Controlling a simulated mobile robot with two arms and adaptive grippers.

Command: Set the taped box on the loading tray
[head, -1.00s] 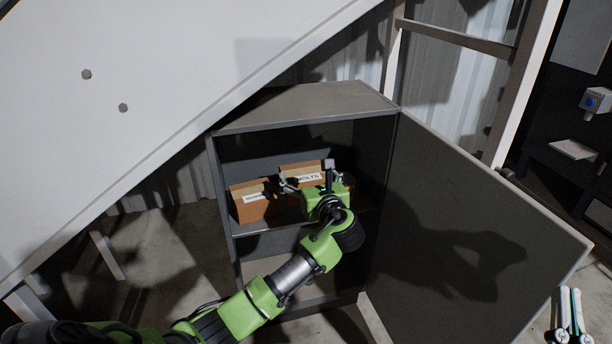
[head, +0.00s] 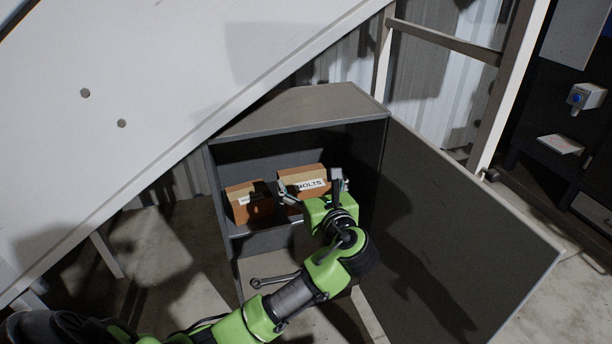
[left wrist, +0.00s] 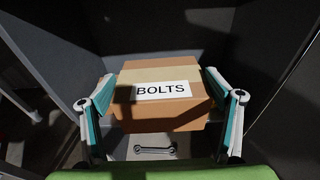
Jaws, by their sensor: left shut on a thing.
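A brown cardboard box labelled BOLTS (head: 293,180), with a paler tape band across it, is in the open grey cabinet. It also shows in the left wrist view (left wrist: 165,118), between my two fingers. My left gripper (head: 313,188) is shut on this box from its two sides; it also shows in the left wrist view (left wrist: 160,88). The box appears tilted, and its underside is hidden. My right gripper is out of view. I cannot make out a loading tray.
A second labelled cardboard box (head: 238,209) stands to the left on the cabinet shelf. A wrench (head: 275,281) lies on the cabinet floor, below the shelf. The cabinet door (head: 470,240) hangs open at right. A large white panel (head: 130,60) fills the upper left.

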